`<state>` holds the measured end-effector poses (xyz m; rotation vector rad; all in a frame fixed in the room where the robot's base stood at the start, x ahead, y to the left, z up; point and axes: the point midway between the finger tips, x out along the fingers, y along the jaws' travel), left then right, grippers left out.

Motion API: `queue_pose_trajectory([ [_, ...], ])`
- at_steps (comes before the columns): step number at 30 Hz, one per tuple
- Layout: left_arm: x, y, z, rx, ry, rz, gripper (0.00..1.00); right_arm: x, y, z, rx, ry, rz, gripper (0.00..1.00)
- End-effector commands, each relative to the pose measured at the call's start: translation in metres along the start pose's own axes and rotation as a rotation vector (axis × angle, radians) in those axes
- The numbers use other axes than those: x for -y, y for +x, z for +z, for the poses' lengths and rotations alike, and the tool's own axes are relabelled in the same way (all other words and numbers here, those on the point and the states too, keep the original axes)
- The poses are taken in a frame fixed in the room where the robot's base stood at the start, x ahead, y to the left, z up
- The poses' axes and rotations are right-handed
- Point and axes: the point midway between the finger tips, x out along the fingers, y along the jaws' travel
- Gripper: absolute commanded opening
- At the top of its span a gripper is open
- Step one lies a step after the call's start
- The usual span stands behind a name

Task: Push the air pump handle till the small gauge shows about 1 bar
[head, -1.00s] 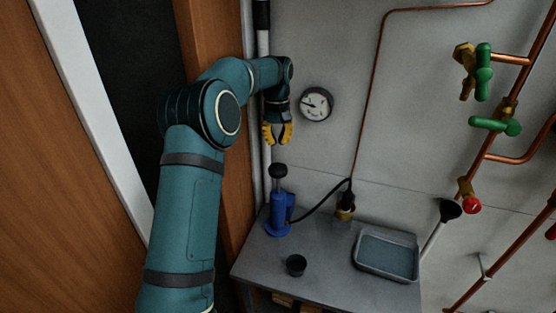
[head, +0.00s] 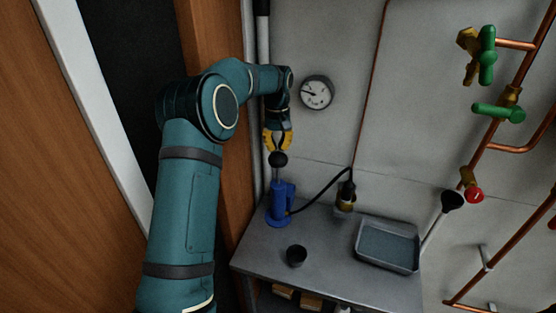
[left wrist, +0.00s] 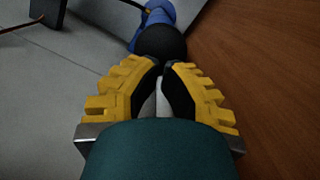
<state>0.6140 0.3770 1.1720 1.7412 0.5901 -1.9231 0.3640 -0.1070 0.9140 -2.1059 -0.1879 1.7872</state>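The blue air pump (head: 279,207) stands at the back left of the grey bench. Its round black handle knob (head: 278,159) is up, with some rod showing below it. The knob also shows beyond my fingertips in the left wrist view (left wrist: 160,44). My left gripper (head: 277,147) points down right over the knob, close to or touching it. Its yellow fingers (left wrist: 165,66) are together at the tips, with nothing held between them. The small round gauge (head: 317,92) hangs on the wall; its needle points left, and the scale is too small to read. My right gripper is out of view.
A black cup (head: 296,256) and a grey tray (head: 411,267) stand on the bench (head: 335,279). Copper pipes with green valves (head: 498,112) are at right. A wooden panel is close at left.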

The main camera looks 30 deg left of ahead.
Motion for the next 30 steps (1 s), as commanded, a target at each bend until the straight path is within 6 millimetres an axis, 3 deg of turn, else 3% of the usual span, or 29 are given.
queue_pose_trajectory([
  [4, 0.000, 0.012, 0.000, 0.001, 0.000, 0.000, 0.00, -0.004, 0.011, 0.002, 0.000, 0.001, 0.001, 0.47],
  [20, 0.000, 0.015, 0.000, 0.001, -0.001, 0.000, 0.00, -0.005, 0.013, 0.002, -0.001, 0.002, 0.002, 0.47],
  [30, 0.000, 0.047, -0.003, 0.002, -0.001, -0.001, 0.00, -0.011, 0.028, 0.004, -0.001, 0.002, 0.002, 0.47],
])
